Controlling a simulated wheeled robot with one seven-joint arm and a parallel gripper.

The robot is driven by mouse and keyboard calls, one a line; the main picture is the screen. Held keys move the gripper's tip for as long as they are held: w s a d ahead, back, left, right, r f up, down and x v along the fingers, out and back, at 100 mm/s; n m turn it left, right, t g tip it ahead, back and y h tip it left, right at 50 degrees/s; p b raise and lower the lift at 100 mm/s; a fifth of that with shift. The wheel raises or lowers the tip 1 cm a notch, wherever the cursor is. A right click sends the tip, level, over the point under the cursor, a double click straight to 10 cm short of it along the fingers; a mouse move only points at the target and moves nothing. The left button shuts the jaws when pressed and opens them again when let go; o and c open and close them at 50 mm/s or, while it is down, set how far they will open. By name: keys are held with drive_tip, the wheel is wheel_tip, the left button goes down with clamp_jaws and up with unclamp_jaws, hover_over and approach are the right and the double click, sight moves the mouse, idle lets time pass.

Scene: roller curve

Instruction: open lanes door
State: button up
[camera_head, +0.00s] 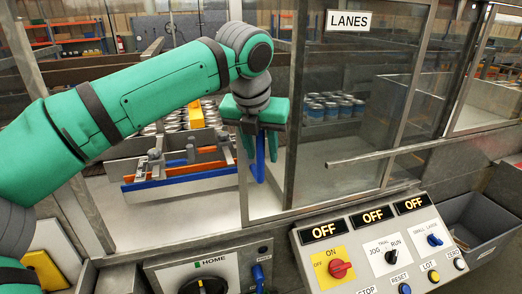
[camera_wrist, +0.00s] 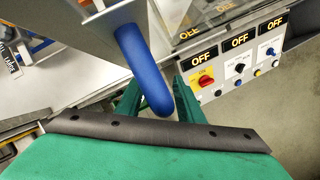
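The lanes door is a clear framed panel under the LANES sign (camera_head: 349,20), in the head view. A blue bar handle (camera_head: 260,158) stands upright by a grey frame post, left of the sign. My gripper (camera_head: 262,150) points down at this handle with its green fingers apart. In the wrist view the rounded end of the blue handle (camera_wrist: 148,75) shows between the two fingers (camera_wrist: 160,100), with a gap on the right finger's side. Whether either finger touches the handle cannot be told. The door looks closed.
A control panel (camera_head: 375,245) with OFF displays, knobs and buttons stands below right. A grey bar (camera_head: 420,148) crosses in front of the glass at right. A grey bin (camera_head: 485,225) is at far right.

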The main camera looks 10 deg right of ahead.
drive_tip(key=v, duration=0.7)
drive_tip(key=shift+r, duration=0.2)
drive_tip(key=shift+s, duration=0.1)
